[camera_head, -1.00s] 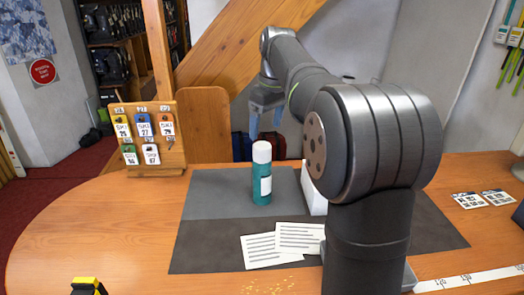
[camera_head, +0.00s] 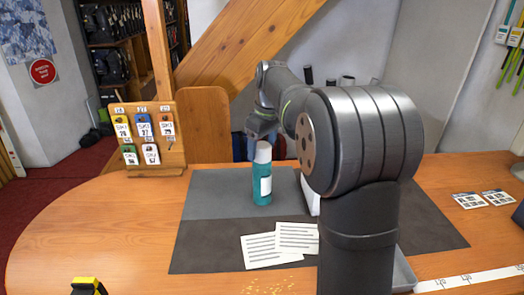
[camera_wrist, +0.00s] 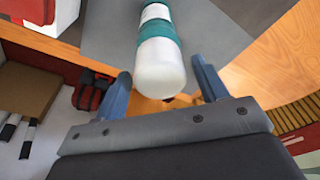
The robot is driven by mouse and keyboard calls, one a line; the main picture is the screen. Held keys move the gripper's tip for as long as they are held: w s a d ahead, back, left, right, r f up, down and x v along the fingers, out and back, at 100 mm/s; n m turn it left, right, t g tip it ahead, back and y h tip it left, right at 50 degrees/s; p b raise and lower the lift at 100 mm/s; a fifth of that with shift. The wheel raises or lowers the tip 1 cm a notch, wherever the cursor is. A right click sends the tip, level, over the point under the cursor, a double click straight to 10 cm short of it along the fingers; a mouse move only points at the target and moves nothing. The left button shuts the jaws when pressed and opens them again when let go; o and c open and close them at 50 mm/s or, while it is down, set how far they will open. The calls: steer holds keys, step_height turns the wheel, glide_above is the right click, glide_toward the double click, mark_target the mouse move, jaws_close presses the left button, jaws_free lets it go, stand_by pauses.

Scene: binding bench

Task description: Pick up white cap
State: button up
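The white cap (camera_head: 263,153) sits on top of an upright teal bottle (camera_head: 261,188) with a white label. The bottle stands on the grey mat (camera_head: 215,190). In the wrist view the cap (camera_wrist: 160,70) points toward me, with the teal body (camera_wrist: 157,30) behind it. My gripper (camera_head: 262,136) is at the top of the cap in the head view. In the wrist view my gripper (camera_wrist: 165,88) is open, with one blue finger on each side of the cap's end. Gaps show between the fingers and the cap.
A wooden board with ski tags (camera_head: 148,138) stands left of the bottle. Printed cards (camera_head: 272,250) lie in front of it. A white box (camera_head: 310,193), partly hidden by my arm, is close on the right.

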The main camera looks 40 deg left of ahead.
mark_target(262, 144)
steer(key=c, duration=0.7)
steer(key=shift+r, duration=0.15)
steer(key=shift+r, duration=0.25)
steer(key=r, duration=0.4)
steer(key=shift+w+d, duration=0.1)
steer(key=shift+d, duration=0.15)
steer(key=w+d+r, duration=0.1)
steer(key=d+r, duration=0.1)
steer(key=d, duration=0.1)
steer(key=w+d+r, duration=0.1)
steer(key=d+r, duration=0.1)
steer(key=d, duration=0.2)
steer(key=w+d+r, duration=0.1)
steer(key=d+r, duration=0.1)
steer(key=d, duration=0.1)
steer(key=shift+w+d+r, duration=0.25)
steer(key=shift+w+r, duration=0.1)
steer(key=shift+r, duration=0.8)
